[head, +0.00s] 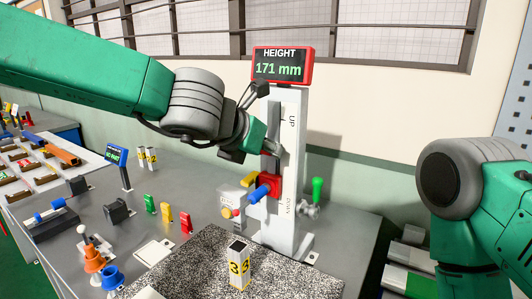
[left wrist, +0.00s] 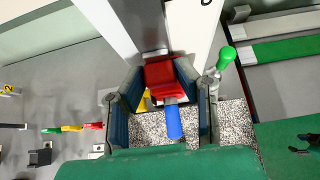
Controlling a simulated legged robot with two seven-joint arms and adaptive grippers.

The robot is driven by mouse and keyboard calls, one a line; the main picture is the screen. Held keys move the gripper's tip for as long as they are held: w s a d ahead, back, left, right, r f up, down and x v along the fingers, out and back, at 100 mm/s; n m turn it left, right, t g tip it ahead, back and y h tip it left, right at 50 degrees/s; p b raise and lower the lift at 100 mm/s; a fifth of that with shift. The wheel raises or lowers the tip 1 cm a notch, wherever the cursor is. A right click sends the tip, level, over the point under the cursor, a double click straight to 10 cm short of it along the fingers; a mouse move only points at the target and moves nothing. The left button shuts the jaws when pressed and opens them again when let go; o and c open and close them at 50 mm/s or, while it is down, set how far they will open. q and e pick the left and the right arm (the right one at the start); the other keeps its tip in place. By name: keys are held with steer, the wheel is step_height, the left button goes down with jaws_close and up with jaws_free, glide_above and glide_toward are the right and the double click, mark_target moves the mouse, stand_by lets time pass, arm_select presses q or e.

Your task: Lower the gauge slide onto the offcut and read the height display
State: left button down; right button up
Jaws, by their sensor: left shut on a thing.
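The height gauge is a white column (head: 294,130) marked UP and DOWN, with a red-framed display (head: 281,66) on top reading HEIGHT 171 mm. Its red slide (head: 272,184) with a blue handle (head: 260,193) sits low on the column. My left gripper (head: 272,149) reaches down to the slide from above. In the left wrist view its fingers (left wrist: 163,78) flank the red slide (left wrist: 162,75), shut on it; the blue handle (left wrist: 174,122) points out between them. The offcut (head: 239,265), a small upright block with a yellow numbered label, stands on the speckled plate, apart from and below the slide.
The speckled plate (head: 184,258) lies at the column's foot. Green, yellow and red tags (head: 167,213), orange and blue cones (head: 94,260) and a small blue display (head: 116,156) are to the left. A green-knobbed lever (head: 317,190) is beside the column. My right arm is at the right.

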mark_target(266, 180)
arm_select(q)
steer(key=shift+w+a, duration=0.1)
steer(key=shift+f+b, duration=1.3)
steer(key=shift+f, duration=0.25)
steer(key=shift+f+b, duration=1.3)
steer(key=shift+f, duration=0.1)
steer(key=shift+f+b, duration=0.45)
steer(key=shift+f, duration=0.1)
stand_by(0.4)
steer(key=c, duration=1.6)
jaws_free()
steer(key=shift+o, duration=1.2)
steer(key=shift+w, duration=0.1)
steer(key=shift+w+f, duration=0.1)
